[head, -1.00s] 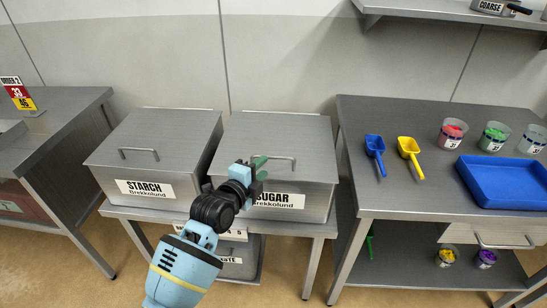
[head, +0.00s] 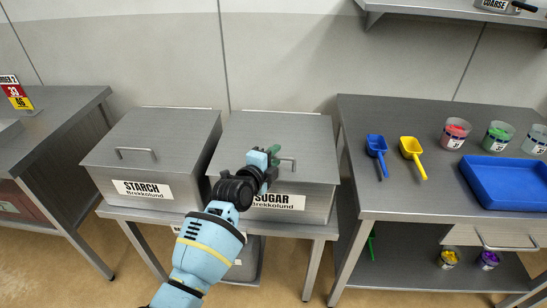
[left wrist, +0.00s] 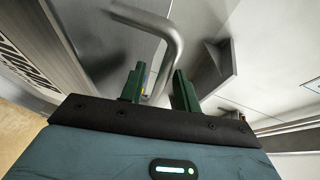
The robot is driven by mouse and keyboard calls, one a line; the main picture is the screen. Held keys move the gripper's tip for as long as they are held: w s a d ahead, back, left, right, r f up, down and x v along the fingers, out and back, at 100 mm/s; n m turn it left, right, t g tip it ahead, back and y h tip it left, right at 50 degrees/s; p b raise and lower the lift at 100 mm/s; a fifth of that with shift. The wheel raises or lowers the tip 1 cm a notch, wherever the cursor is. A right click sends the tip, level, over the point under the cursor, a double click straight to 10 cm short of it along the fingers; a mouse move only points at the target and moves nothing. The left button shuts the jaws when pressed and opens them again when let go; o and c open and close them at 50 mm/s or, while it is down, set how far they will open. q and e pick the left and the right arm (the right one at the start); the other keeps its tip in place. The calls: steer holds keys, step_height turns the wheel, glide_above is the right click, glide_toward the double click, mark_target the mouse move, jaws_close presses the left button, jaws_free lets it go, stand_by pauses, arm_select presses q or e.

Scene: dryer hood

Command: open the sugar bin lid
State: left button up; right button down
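The sugar bin (head: 318,200) is a grey metal box with a "SUGAR" label, and its flat lid (head: 290,130) lies shut. The lid has a bent bar handle (head: 290,160), partly hidden by my left gripper in the head view. My left gripper (head: 274,154) is at the lid's front, at the left part of the handle. In the left wrist view its two green fingers (left wrist: 158,88) stand apart, and the handle (left wrist: 172,45) reaches down into the space between them. I cannot tell whether a finger touches the bar. My right gripper is not in view.
The starch bin (head: 150,150), with its lid shut, stands close on the left on the same low table. A metal table (head: 410,205) on the right holds a blue scoop (head: 376,146), a yellow scoop (head: 412,150), a blue tray (head: 500,175) and several cups. A wall is behind.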

arm_select(q)
steer(key=shift+c, duration=0.3)
jaws_close()
steer(key=shift+r, duration=0.1)
